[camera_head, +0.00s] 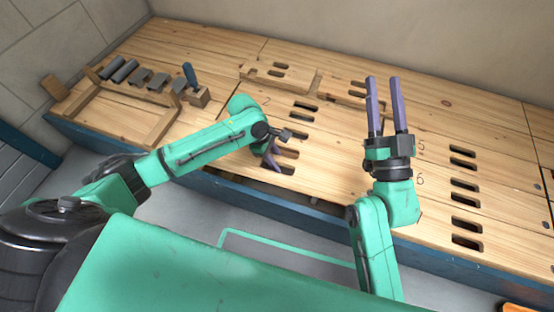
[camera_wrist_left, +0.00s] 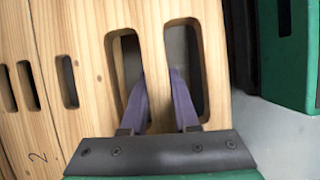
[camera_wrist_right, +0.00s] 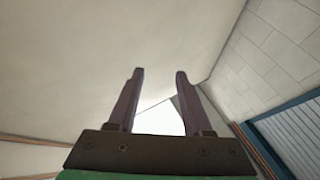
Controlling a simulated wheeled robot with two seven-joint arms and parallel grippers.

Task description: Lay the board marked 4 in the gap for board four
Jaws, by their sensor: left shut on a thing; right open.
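My left gripper (camera_head: 270,158) is shut on a pale wooden board with two long slots. In the left wrist view its purple fingers (camera_wrist_left: 160,95) pass into both slots and close on the bar (camera_wrist_left: 155,50) between them. No number shows on this board, so I cannot tell from its face that it is board 4. The gap for board four is not clearly shown; dark openings (camera_head: 315,201) show along the front edge beside the held board. My right gripper (camera_head: 385,105) is open and empty, fingers raised over the boards; the right wrist view (camera_wrist_right: 155,100) shows only walls beyond them.
Other slotted boards lie across the wooden deck, marked 2 (camera_head: 267,100), 5 (camera_head: 421,147) and 6 (camera_head: 420,181). A wooden frame (camera_head: 115,113), several grey pieces (camera_head: 140,77) and a block with a blue handle (camera_head: 197,95) are at the left. A blue edge (camera_head: 255,196) runs along the front.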

